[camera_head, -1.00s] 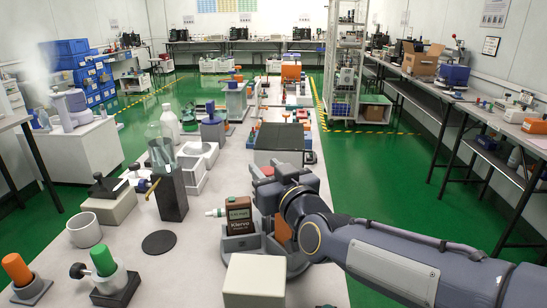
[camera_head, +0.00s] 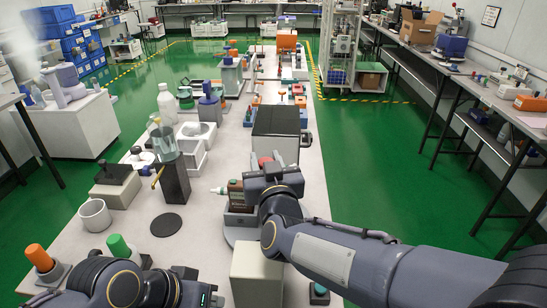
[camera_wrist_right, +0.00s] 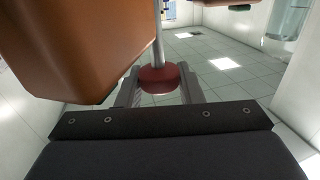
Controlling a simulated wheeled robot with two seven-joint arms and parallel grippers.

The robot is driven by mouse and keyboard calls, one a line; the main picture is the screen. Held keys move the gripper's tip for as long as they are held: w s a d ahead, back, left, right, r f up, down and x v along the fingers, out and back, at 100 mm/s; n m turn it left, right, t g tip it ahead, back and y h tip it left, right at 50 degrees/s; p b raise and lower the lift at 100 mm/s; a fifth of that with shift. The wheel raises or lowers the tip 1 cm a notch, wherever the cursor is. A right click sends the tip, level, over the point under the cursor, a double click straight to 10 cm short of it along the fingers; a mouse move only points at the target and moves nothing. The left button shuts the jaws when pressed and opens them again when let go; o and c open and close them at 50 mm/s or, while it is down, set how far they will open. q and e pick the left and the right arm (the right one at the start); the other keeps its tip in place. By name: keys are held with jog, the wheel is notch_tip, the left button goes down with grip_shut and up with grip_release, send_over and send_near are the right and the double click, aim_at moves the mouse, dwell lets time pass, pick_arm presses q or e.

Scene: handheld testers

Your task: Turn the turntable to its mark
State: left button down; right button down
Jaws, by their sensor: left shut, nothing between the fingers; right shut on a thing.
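The turntable (camera_head: 232,232) is a round grey base at the middle of the bench, mostly hidden behind my right arm. A brown handheld tester (camera_head: 236,196) with a pale nozzle stands on it, partly covered by my gripper. My right gripper (camera_head: 267,163) reaches over the turntable. In the right wrist view its fingers are shut on a red knob (camera_wrist_right: 158,80) around a thin metal rod, and a large brown-orange body (camera_wrist_right: 80,45) stands close at left. My left gripper (camera_head: 205,296) is low at the bottom edge beside a small green light; its fingertips are hard to make out.
A cream block (camera_head: 257,275) stands near my right forearm. A black disc (camera_head: 166,224), a white cup (camera_head: 95,215) and a dark post (camera_head: 174,182) stand to the left. A dark-topped box (camera_head: 277,122) is behind the gripper. Bare bench lies around the disc.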

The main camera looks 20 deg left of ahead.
jog(key=shift+r, duration=0.1)
jog(key=c, duration=1)
grip_release()
jog(key=shift+c, duration=0.2)
pick_arm(q)
jog(key=shift+r+p, duration=0.7)
pick_arm(e)
notch_tip(320, 180, up, 3)
jog(key=shift+r, duration=0.15)
pick_arm(q)
notch_tip(320, 180, up, 5)
jog(key=p, duration=0.5)
pick_arm(e)
jog(key=s+d+r, duration=0.5)
jog(key=s+r, duration=0.4)
jog(key=s, duration=0.4)
jog(key=shift+r, duration=0.25)
